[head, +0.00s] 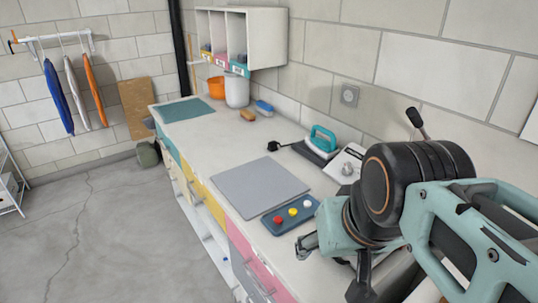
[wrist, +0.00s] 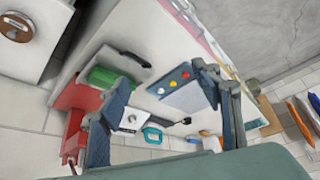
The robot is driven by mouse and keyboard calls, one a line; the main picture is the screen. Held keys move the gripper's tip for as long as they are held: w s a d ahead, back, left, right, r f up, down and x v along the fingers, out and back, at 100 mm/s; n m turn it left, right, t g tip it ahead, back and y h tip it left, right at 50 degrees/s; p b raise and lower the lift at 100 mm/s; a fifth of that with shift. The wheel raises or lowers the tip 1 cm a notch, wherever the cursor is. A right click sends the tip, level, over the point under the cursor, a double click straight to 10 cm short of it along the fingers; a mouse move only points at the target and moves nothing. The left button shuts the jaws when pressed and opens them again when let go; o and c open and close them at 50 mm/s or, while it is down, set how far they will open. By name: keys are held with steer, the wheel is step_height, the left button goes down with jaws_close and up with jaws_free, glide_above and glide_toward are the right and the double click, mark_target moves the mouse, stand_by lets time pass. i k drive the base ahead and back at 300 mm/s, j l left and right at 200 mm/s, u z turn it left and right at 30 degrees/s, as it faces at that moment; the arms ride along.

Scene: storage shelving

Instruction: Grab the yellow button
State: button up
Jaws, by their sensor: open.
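The yellow button (head: 292,212) sits in the middle of a dark blue panel (head: 268,227), between a red button (head: 277,219) and a white button (head: 307,204). The panel lies on the counter in front of a grey mat. In the wrist view the yellow button (wrist: 174,83) shows between my two spread fingers, some distance beyond them. My gripper (head: 330,265) is open and empty, to the right of the panel and nearer the camera in the head view. Its fingers also show in the wrist view (wrist: 160,80). Nothing hides the yellow button.
A grey mat (head: 258,186) lies behind the panel. A teal iron (head: 322,140) and a white device with a knob (head: 346,166) stand by the wall on the right. An orange pot (head: 216,87) and a white container (head: 237,90) stand farther back. The mat's surface is clear.

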mark_target(293, 211)
steer(key=k+l+z, duration=0.1)
steer(key=k+z, duration=0.2)
steer(key=k, duration=0.35)
steer(key=z, duration=1.25)
steer(key=j+z, duration=0.45)
steer(key=j, duration=1.2)
steer(key=k+j, duration=0.1)
steer(key=j, duration=1.15)
